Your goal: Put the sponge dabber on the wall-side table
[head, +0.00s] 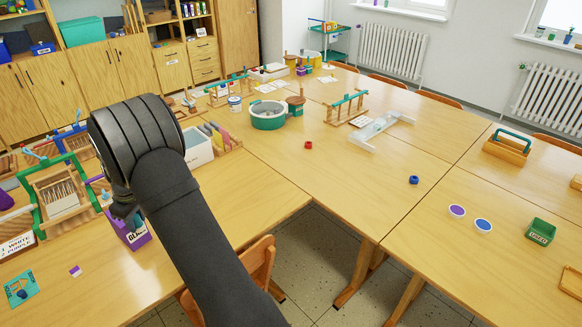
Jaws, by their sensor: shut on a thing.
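My gripper (126,212) is at the left, mostly hidden behind my own wrist. Its dark lower part shows just above a purple box (133,236) with a partly covered label. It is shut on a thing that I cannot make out. I cannot pick out the sponge dabber in this view. Joined wooden tables fill the room. The table at the right (460,180), towards the radiator wall, has wide bare areas. I cannot tell for sure which table is the wall-side one.
A green wooden frame (36,208) stands left of my gripper. A teal tub (268,122), a clear tray (378,134), a wooden caddy (502,152) and a green box (540,231) stand on the tables. A chair (258,262) is at the near table edge.

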